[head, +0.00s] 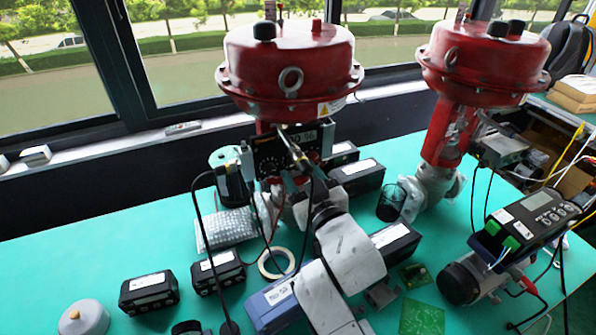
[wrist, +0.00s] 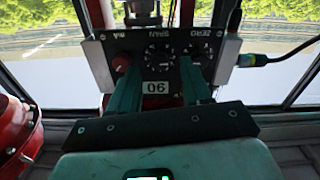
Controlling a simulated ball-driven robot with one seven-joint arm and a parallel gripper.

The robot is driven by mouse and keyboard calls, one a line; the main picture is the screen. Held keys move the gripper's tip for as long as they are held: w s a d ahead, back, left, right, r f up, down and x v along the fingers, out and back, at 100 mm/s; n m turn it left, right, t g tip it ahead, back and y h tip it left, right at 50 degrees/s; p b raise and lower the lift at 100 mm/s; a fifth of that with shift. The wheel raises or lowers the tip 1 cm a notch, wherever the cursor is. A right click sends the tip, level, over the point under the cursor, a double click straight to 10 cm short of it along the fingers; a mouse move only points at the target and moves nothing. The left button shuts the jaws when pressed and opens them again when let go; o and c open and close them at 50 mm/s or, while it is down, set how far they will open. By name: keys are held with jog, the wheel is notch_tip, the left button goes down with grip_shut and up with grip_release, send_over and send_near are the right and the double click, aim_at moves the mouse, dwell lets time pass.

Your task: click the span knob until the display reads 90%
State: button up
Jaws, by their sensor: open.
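The black positioner panel (head: 268,155) sits under the red actuator in the head view. It also shows upside down in the wrist view (wrist: 215,65). The span knob (wrist: 159,58) is a round dial in the middle of the panel, beside its inverted SPAN lettering. My gripper (wrist: 158,70) is open, with one teal finger on either side of the span knob; contact cannot be told. In the head view my gripper (head: 295,152) covers part of the panel. The display (wrist: 155,87) shows inverted between the fingers, partly hidden; its digits are too small to read surely.
A red knob (wrist: 121,62) lies close to the left finger, and the zero knob (wrist: 195,52) close to the right one. A cable plug (wrist: 246,60) sticks out at the panel's side. A second red actuator (head: 480,65) stands at right. Several black boxes (head: 150,292) rest on the green table.

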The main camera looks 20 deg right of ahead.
jog(key=s+b, duration=0.1)
jog(key=s, duration=0.8)
jog(key=shift+w, duration=0.1)
